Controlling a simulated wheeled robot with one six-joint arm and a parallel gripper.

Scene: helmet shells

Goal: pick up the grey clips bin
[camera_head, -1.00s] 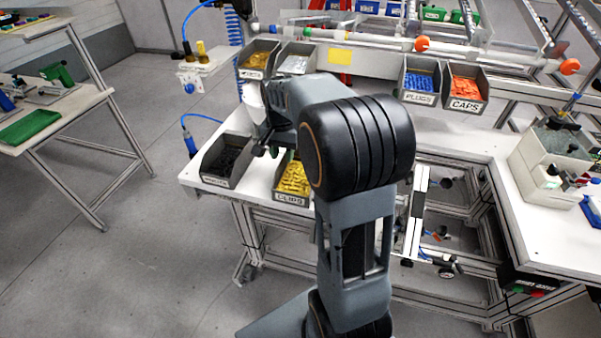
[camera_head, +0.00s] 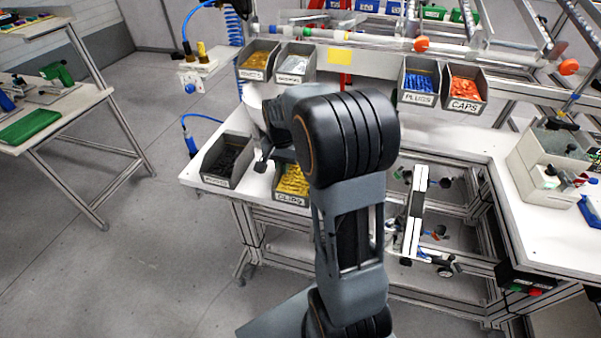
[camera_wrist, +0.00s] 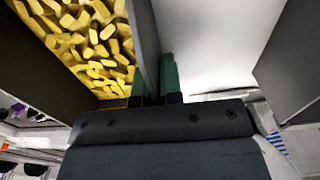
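The grey clips bin (camera_head: 281,198) stands on the white bench, full of yellow clips, with a "CLIPS" label on its front. My arm covers part of it in the head view. In the wrist view the yellow clips (camera_wrist: 95,45) lie at the left, and a bin side wall (camera_wrist: 145,35) runs between the two green fingertips of my gripper (camera_wrist: 155,80). One finger is on the clips side of the wall, the other outside it. The fingers are close together and seem shut on the wall. The gripper itself is hidden in the head view.
A grey bin of dark parts (camera_head: 228,160) stands left of the clips bin. Bins of blue plugs (camera_head: 419,81) and orange caps (camera_head: 464,87) sit on the upper rail. The bench (camera_head: 430,133) is bare to the right of my arm.

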